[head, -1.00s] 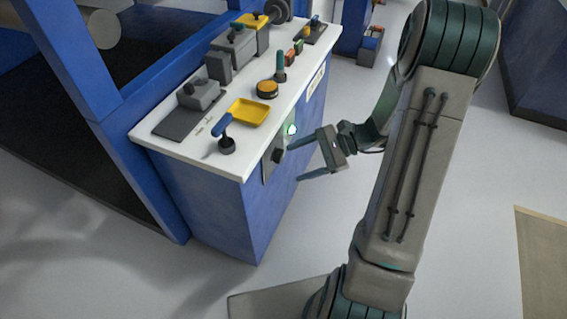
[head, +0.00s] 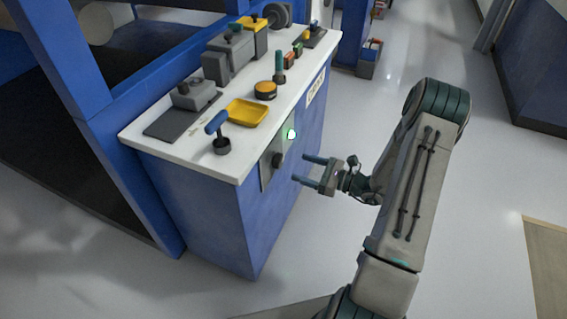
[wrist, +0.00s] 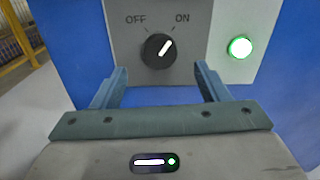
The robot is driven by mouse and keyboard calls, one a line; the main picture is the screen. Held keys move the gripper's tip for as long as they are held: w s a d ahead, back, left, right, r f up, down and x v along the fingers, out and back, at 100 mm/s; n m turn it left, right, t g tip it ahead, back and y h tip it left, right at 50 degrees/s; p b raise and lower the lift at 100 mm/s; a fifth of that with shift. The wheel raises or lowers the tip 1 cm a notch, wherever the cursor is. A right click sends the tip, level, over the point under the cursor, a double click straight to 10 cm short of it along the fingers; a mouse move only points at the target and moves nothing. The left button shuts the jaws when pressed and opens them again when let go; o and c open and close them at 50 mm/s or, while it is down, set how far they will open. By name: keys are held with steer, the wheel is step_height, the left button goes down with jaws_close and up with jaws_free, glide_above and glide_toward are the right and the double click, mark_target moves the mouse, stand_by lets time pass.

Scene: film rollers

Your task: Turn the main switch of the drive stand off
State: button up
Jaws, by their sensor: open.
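The main switch (wrist: 160,50) is a black round knob with a white pointer mark, on a grey plate on the blue drive stand (head: 205,210). In the wrist view its pointer leans up and right, toward the ON label; OFF is printed at its upper left. The switch also shows in the head view (head: 277,160). A green lamp (wrist: 240,47) right of the knob is lit, and it glows in the head view (head: 291,134). My gripper (head: 300,170) is open and empty, its fingers pointing at the plate. In the wrist view its fingertips (wrist: 159,75) are either side of the knob's lower part, apart from it.
The white stand top (head: 190,157) carries a blue-handled lever (head: 217,130), a yellow tray (head: 247,112), a black-and-yellow round piece (head: 265,90) and grey blocks. Blue machine frame posts (head: 65,60) stand at left. The floor right of the stand is clear.

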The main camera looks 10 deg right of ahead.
mark_target(282, 161)
steer(key=x, duration=0.7)
steer(key=shift+w+a+b, duration=0.1)
steer(key=shift+w+b, duration=0.05)
steer(key=shift+b, duration=0.15)
steer(key=c, duration=1)
